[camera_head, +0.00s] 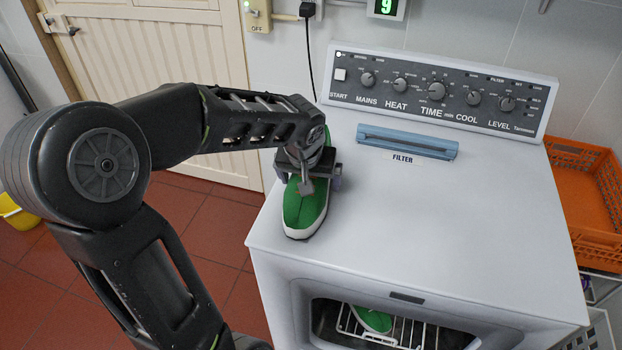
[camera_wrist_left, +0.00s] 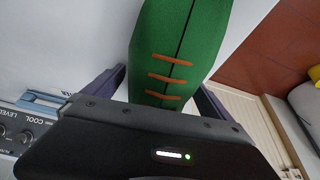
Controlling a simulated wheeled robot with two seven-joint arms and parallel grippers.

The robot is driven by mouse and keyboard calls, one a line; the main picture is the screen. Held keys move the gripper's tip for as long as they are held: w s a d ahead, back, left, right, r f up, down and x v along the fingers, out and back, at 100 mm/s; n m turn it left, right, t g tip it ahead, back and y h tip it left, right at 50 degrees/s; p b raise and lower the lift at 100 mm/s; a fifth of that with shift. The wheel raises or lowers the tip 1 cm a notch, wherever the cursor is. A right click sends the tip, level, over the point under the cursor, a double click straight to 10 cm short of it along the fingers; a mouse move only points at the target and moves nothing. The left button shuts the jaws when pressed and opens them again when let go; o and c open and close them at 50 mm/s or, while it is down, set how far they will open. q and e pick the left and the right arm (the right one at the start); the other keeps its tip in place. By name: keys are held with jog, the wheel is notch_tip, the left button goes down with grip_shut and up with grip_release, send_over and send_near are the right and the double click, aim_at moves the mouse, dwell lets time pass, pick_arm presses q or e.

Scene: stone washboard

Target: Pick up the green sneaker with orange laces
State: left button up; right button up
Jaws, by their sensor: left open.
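A green sneaker (camera_head: 305,208) with a white sole stands on the left part of the white dryer's top (camera_head: 440,220). It also shows in the left wrist view (camera_wrist_left: 184,35), with several orange laces across its upper. My left gripper (camera_head: 308,178) is over the sneaker from above. Its open fingers (camera_wrist_left: 158,90) stand on either side of the shoe; I cannot tell whether they touch it. The gripper hides the middle of the sneaker. A second green shoe (camera_head: 372,319) lies on the wire rack inside the dryer. My right gripper is not in view.
A blue filter handle (camera_head: 407,142) rises from the dryer top near the control panel (camera_head: 437,92). An orange crate (camera_head: 585,200) stands to the right. The dryer top right of the sneaker is clear. A yellow bucket (camera_head: 17,212) is on the red floor at left.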

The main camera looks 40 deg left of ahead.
pick_arm(q)
jog(key=shift+x, duration=1.1)
jog(key=shift+c, duration=0.5)
jog(key=c, duration=1.7)
jog(key=shift+r, duration=0.15)
jog(key=shift+c, duration=0.2)
notch_tip(320, 180, up, 10)
jog(key=shift+f+b, duration=0.1)
jog(key=shift+b, duration=0.4)
